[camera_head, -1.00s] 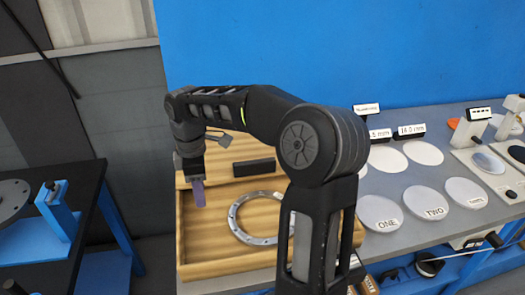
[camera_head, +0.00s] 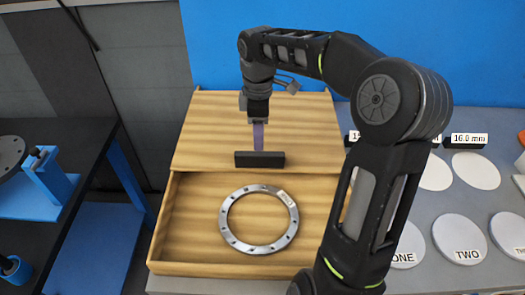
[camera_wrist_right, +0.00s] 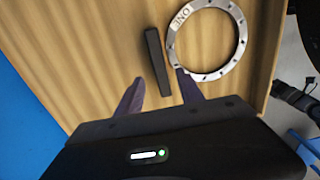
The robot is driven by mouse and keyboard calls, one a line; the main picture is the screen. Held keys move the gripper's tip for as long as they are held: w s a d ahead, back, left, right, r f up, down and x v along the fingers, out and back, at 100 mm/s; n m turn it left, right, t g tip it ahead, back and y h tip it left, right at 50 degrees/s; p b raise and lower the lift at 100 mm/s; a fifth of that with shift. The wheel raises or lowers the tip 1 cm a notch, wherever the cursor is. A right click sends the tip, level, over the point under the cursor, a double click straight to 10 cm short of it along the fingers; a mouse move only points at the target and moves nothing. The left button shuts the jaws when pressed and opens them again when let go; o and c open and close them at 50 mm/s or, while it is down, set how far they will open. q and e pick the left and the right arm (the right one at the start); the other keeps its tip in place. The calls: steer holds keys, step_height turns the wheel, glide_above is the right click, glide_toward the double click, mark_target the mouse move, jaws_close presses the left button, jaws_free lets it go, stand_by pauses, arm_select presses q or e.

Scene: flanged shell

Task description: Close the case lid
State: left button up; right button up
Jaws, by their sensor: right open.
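The wooden case (camera_head: 165,225) stands open on the bench, and its lid (camera_head: 205,130) is swung back behind the tray part. A black bar handle (camera_head: 270,160) sits on the lid near the tray; it also shows in the right wrist view (camera_wrist_right: 154,55). My right gripper (camera_head: 259,148) points down over the lid, right at the handle. In the right wrist view, its purple fingers (camera_wrist_right: 159,76) are apart, with one end of the handle appearing between them. I cannot tell whether they touch it. My left gripper is out of view.
A metal ring flange (camera_head: 232,235) marked ONE lies flat in the case. Labelled white discs (camera_head: 462,240) stand on the bench to the right. A dark table with a blue fixture (camera_head: 45,175) is at left. My right arm covers the case's right side.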

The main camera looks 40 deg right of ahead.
mark_target(260, 154)
steer(key=shift+d+f+p, duration=0.1)
steer(key=shift+f+p, duration=0.35)
steer(key=shift+f, duration=3.5)
jaws_close()
